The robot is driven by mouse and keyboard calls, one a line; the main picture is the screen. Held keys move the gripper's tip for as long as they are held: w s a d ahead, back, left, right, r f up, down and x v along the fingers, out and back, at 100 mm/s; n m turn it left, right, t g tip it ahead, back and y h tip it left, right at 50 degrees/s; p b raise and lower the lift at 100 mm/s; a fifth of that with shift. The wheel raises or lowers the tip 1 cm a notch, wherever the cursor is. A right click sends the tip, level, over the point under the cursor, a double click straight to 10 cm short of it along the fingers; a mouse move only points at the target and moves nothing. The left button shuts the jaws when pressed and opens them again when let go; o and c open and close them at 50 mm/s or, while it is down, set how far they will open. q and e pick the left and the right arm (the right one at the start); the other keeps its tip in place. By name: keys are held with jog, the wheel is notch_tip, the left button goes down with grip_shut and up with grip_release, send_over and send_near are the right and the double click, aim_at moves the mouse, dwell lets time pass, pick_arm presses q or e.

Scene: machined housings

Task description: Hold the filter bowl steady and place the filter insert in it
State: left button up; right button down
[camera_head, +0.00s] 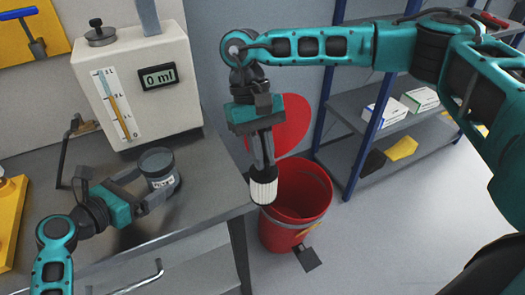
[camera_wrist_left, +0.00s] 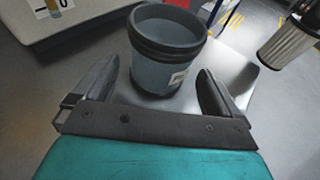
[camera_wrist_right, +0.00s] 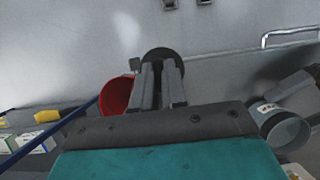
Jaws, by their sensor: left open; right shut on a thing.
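The filter bowl (camera_head: 160,182), a grey see-through cup with a dark rim and a white label, stands upright on the grey workbench (camera_head: 190,225). My left gripper (camera_head: 146,197) is open with its fingers on either side of the bowl. In the left wrist view the bowl (camera_wrist_left: 165,62) has visible gaps to both fingers (camera_wrist_left: 155,95). My right gripper (camera_head: 257,168) is shut on the filter insert (camera_head: 264,191), a white pleated cylinder with a dark top. It holds the insert pointing down, right of the bowl near the bench edge. In the right wrist view only the insert's dark cap (camera_wrist_right: 163,54) shows.
A white dispenser (camera_head: 135,85) reading 0 ml stands behind the bowl. A red bin (camera_head: 300,195) stands on the floor beyond the bench's right edge. A shelf (camera_head: 355,150) with boxes is at the back right. A yellow object (camera_head: 10,220) lies at the bench's left.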

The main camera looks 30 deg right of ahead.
aim_at(149, 182)
pick_arm(q)
jog(key=shift+x, duration=1.9)
pick_arm(e)
jog(key=shift+f, duration=0.2)
pick_arm(q)
jog(key=shift+c, duration=0.5)
jog(key=c, duration=0.5)
jog(key=shift+c, duration=0.2)
